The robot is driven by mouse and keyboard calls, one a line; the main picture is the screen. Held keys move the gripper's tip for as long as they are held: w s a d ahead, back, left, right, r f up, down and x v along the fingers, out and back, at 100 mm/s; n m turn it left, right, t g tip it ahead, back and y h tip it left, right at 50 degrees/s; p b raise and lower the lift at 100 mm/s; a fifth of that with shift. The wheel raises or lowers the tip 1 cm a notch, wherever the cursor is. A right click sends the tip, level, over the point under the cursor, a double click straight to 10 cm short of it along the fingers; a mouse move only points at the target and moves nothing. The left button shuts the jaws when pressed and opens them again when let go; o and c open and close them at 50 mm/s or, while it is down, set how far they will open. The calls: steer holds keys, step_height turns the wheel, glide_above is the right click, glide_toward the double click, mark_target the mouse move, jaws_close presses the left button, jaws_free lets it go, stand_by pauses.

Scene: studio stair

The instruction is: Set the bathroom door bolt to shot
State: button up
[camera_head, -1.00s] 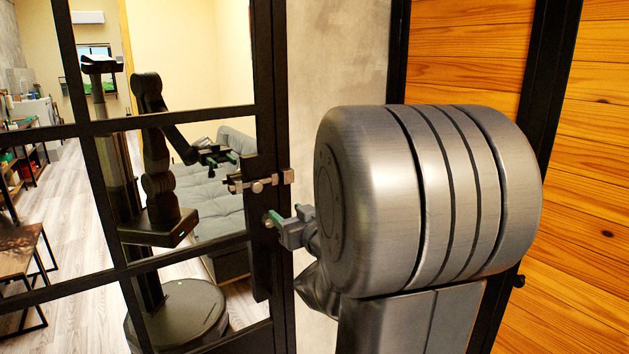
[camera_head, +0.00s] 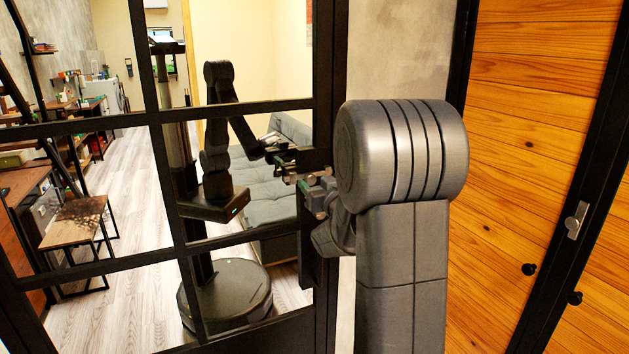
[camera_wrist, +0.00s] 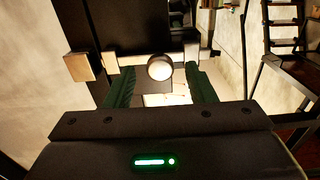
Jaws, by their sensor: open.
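The door bolt (camera_wrist: 113,57) is a pale metal bar with brackets on a dark frame, and its round knob (camera_wrist: 160,68) is in the middle of the wrist view. A block-like keeper (camera_wrist: 80,67) sits left of it. In the head view my gripper (camera_head: 318,191) is at the bolt (camera_head: 291,176), which is partly hidden by the gripper and arm.
The black-framed glass door (camera_head: 160,118) fills the left and mirrors my body. A grey sofa (camera_head: 255,185) and wooden table (camera_head: 75,222) show in the glass. Wood-clad panels (camera_head: 530,130) stand at right. A plaster wall strip (camera_head: 405,55) lies behind my arm.

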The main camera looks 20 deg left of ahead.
mark_target(319, 174)
steer(key=shift+w+a, duration=0.25)
steer(key=shift+a, duration=0.1)
jaws_close()
steer(key=shift+w+d, duration=1.2)
steer(key=shift+w, duration=0.15)
steer(key=shift+c, duration=1.1)
jaws_free()
steer(key=shift+o, duration=1.1)
steer(key=shift+w+d, duration=0.1)
steer(key=shift+d, duration=0.05)
